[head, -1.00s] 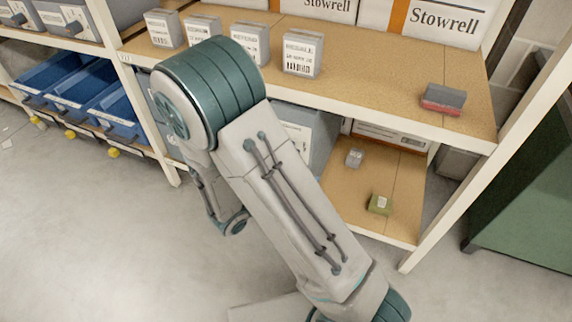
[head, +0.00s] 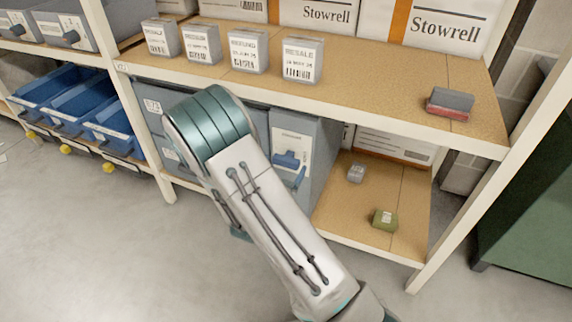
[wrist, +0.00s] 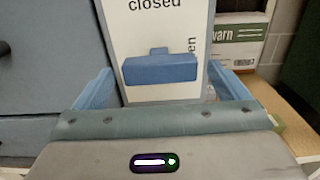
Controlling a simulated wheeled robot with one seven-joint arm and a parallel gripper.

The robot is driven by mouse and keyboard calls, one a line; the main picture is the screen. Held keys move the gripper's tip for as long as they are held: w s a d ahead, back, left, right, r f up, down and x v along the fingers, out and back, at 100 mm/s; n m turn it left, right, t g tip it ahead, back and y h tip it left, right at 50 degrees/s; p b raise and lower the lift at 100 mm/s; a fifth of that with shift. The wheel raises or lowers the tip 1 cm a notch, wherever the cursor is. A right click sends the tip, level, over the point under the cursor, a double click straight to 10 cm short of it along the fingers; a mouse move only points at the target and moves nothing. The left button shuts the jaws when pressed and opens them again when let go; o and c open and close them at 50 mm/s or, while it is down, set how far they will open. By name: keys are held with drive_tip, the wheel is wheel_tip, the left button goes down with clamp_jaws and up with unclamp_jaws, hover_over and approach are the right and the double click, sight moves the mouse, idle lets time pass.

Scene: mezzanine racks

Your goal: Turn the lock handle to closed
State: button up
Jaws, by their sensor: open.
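The lock handle (wrist: 160,69) is a blue bar on a white panel (wrist: 160,95). In the wrist view the bar lies level, with a short stub pointing up towards the word "closed"; letters "en" run sideways at its right. In the head view the handle (head: 287,160) shows on the front of a grey cabinet (head: 325,150) on the lower shelf. My gripper (wrist: 161,70) is open, its blue fingers on either side of the bar with gaps visible; I cannot tell the depth between them. In the head view my arm hides most of the gripper.
Several labelled grey boxes (head: 248,50) and a grey-and-red block (head: 450,103) stand on the shelf above. A small grey box (head: 356,172) and a green box (head: 384,219) lie right of the cabinet. A white rack post (head: 480,165) stands further right.

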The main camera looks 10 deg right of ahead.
drive_tip(key=shift+x, duration=1.45)
drive_tip(key=c, duration=1)
